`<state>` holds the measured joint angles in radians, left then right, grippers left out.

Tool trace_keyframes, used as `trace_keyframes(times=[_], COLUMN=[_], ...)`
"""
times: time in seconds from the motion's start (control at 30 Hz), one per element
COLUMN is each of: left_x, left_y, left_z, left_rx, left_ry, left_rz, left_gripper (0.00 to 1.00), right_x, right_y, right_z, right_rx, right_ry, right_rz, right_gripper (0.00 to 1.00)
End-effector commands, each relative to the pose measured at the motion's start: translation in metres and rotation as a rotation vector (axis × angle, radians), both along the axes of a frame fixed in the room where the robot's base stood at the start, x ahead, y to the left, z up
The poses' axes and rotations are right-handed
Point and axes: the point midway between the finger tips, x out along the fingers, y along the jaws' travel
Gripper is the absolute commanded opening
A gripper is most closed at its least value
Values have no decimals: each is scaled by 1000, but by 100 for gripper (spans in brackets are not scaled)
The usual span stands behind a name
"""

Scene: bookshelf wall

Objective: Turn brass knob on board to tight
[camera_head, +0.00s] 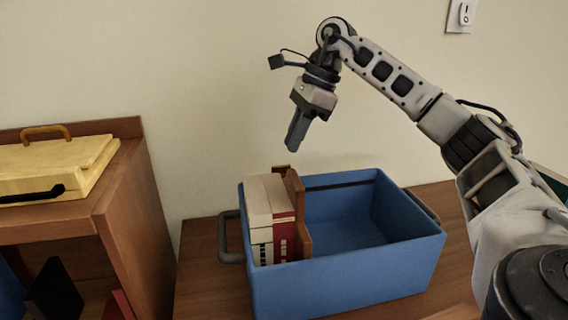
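A brown wooden board (298,205) stands upright in the blue bin (345,285), against the right side of some books (268,215). A small brass-coloured piece (281,168) shows at the board's top far end; it is too small to tell whether it is the knob or how it is turned. My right gripper (292,148) hangs above the bin's back left part, fingers pointing down, apart from the board and books. Its fingers show as one dark shape, so their opening cannot be told. Nothing shows held in it. My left gripper is not in view.
The bin stands on a wooden surface (200,285) and its right part is empty. A grey handle (228,240) sticks out on its left. A wooden shelf unit (130,220) with a yellow case (60,165) on top stands at left. A light switch (462,14) is on the wall.

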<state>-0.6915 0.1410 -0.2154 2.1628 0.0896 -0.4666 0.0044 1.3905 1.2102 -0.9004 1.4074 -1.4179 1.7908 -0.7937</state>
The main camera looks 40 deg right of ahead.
Motion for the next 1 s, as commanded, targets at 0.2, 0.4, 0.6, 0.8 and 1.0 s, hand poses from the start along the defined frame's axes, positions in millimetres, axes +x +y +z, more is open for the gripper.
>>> trace_keyframes(times=[0.2,0.4,0.6,0.8,1.0], left_x=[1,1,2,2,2], left_y=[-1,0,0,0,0], left_z=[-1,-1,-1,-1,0], left_rx=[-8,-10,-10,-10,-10], left_ry=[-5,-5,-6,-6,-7], left_rz=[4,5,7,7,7], left_gripper=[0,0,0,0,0], right_x=[7,10,10,10,10], right_y=[12,17,18,18,18], right_z=[-35,-48,-49,-49,-49], right_rx=[0,0,0,0,0], right_ry=[2,0,0,0,0], right_rz=[-1,-1,-1,-1,-3], right_gripper=[15,15,15,0,0])
